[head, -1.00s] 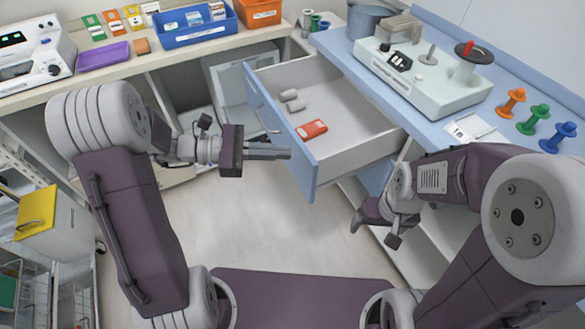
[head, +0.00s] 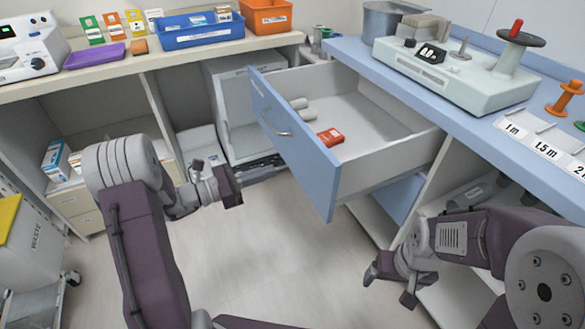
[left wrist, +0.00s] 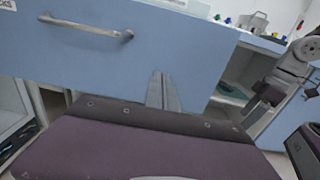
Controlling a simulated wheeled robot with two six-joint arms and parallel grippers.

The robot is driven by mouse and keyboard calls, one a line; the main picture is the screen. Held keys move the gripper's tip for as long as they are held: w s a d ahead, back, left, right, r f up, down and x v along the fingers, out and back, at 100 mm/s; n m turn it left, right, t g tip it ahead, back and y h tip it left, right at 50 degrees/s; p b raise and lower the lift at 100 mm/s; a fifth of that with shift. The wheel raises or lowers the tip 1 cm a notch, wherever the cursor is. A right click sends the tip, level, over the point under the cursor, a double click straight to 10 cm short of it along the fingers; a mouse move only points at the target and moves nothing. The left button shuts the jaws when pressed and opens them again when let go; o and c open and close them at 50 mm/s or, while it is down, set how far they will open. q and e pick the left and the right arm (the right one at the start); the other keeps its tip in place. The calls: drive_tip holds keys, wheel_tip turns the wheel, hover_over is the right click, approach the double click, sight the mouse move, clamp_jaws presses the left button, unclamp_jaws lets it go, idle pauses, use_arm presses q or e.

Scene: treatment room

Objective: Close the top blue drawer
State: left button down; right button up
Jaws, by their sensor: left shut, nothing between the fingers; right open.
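The top blue drawer (head: 295,150) is pulled far out of the blue-topped counter in the head view. Inside it lie a red box (head: 330,137) and two whitish rolls (head: 300,109). Its metal handle (head: 274,121) also shows in the left wrist view (left wrist: 86,27). My left gripper (head: 268,168) is shut and empty, in front of the drawer's blue face and below its handle. In the left wrist view the shut fingers (left wrist: 162,91) overlap the lower part of the front; whether they touch it I cannot tell. My right gripper (head: 388,283) is open and empty, low at the right.
The blue counter (head: 440,85) carries a pale device (head: 450,75) and an orange spool (head: 565,98). A side bench holds a blue bin (head: 200,32) and a purple tray (head: 94,56). A yellow-lidded waste bin (head: 18,245) stands left. The floor between is clear.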

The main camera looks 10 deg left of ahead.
sight(303, 161)
use_arm(q)
drive_tip(key=b+x, duration=0.2)
drive_tip(key=x, duration=0.4)
drive_tip(key=shift+w+d+f, duration=0.1)
drive_tip(key=shift+w+d, duration=0.05)
drive_tip(key=shift+d, duration=0.1)
drive_tip(key=shift+w+d, duration=0.35)
drive_tip(key=shift+d, duration=0.15)
use_arm(e)
wheel_tip(303, 161, down, 3)
drive_tip(key=shift+r, duration=0.15)
use_arm(q)
drive_tip(key=shift+d, duration=0.1)
